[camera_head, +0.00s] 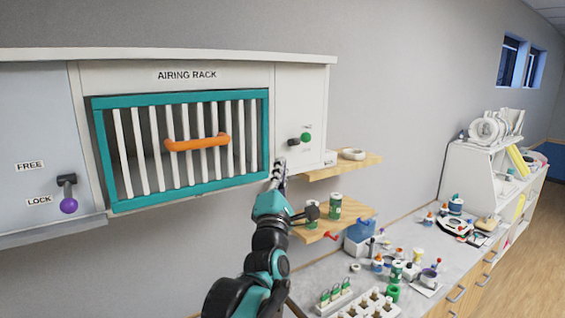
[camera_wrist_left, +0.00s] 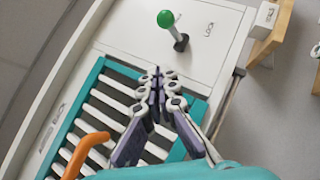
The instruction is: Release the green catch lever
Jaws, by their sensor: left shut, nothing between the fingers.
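The green catch lever (camera_head: 305,138) has a round green knob on a dark stem. It sits on the white panel right of the barred door, under small lettering. In the left wrist view the green knob (camera_wrist_left: 166,18) is above my fingertips, and the word LOCK is beside the stem. My left gripper (camera_head: 279,165) is shut and empty, below and left of the lever in the head view. Its fingertips (camera_wrist_left: 162,75) are together in the wrist view, apart from the lever. My right gripper is not in view.
The teal-framed barred door (camera_head: 180,197) has an orange handle (camera_head: 197,143). A purple-knobbed lever (camera_head: 69,205) points down beside LOCK on the left panel. Wooden shelves (camera_head: 365,163) with jars stand right of the cabinet, above a cluttered counter (camera_head: 345,268).

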